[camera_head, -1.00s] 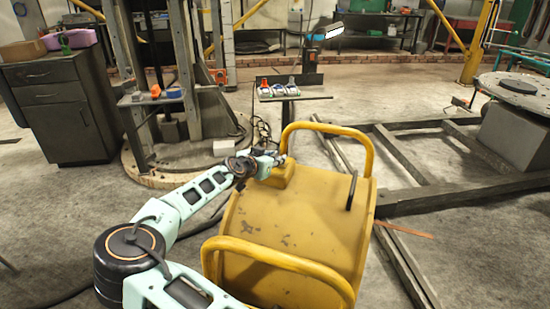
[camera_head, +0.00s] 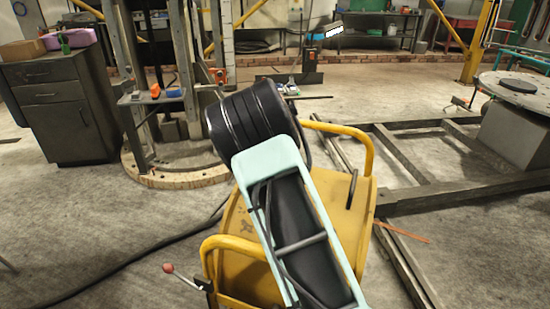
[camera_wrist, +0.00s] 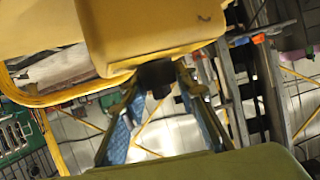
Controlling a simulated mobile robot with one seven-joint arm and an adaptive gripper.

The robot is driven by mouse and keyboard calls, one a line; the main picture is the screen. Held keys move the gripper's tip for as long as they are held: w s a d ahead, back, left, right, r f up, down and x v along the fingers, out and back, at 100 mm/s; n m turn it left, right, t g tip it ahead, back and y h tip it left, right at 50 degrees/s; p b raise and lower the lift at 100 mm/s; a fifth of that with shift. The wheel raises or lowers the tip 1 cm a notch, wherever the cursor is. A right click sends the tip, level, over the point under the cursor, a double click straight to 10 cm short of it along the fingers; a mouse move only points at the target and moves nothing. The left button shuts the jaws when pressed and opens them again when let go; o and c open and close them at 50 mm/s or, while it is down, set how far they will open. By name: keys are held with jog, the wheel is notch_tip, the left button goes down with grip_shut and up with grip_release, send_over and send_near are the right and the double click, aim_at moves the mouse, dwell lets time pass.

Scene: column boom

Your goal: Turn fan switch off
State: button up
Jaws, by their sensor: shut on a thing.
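The yellow drum-shaped machine (camera_head: 335,215), which I take for the fan, stands on the floor with tubular handles. My arm crosses in front of it in the head view and hides its middle and small top box. In the wrist view a yellow box (camera_wrist: 150,30) fills the top, with a short black knob (camera_wrist: 157,76) sticking out, apparently the switch. My gripper (camera_wrist: 156,82) has one finger on each side of this knob and is shut on it. The knob's setting cannot be read. My gripper is hidden in the head view.
A red-tipped lever (camera_head: 168,268) sticks out at the machine's lower left. A dark cable (camera_head: 130,262) runs over the floor. A dark cabinet (camera_head: 75,115) stands at the left, a steel frame (camera_head: 440,195) lies at the right.

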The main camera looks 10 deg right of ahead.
jog(key=n+y, duration=0.1)
jog(key=n+y+p, duration=0.1)
jog(key=y, duration=0.1)
jog(key=shift+d+r+n, duration=0.2)
jog(key=shift+n, duration=0.1)
jog(key=n+g+y+p, duration=0.1)
jog(key=n+y+p, duration=0.2)
jog(key=y+p, duration=0.1)
jog(key=shift+r+n+g, duration=0.1)
jog(key=shift+n+g, duration=0.2)
jog(key=shift+g, duration=0.1)
jog(key=shift+a+f+n+g+y+p, duration=0.1)
jog(key=shift+f+n+g+y+p, duration=0.05)
jog(key=shift+n+g+y+p, duration=0.7)
jog(key=shift+a+f+n+g+y+p, duration=0.15)
jog(key=shift+n+g+y+p, duration=0.45)
jog(key=shift+n+y, duration=0.45)
jog(key=o, duration=1.2)
jog(key=shift+d, duration=0.1)
jog(key=v, duration=1.2)
jog(key=shift+w+r, duration=0.1)
jog(key=shift+w, duration=0.05)
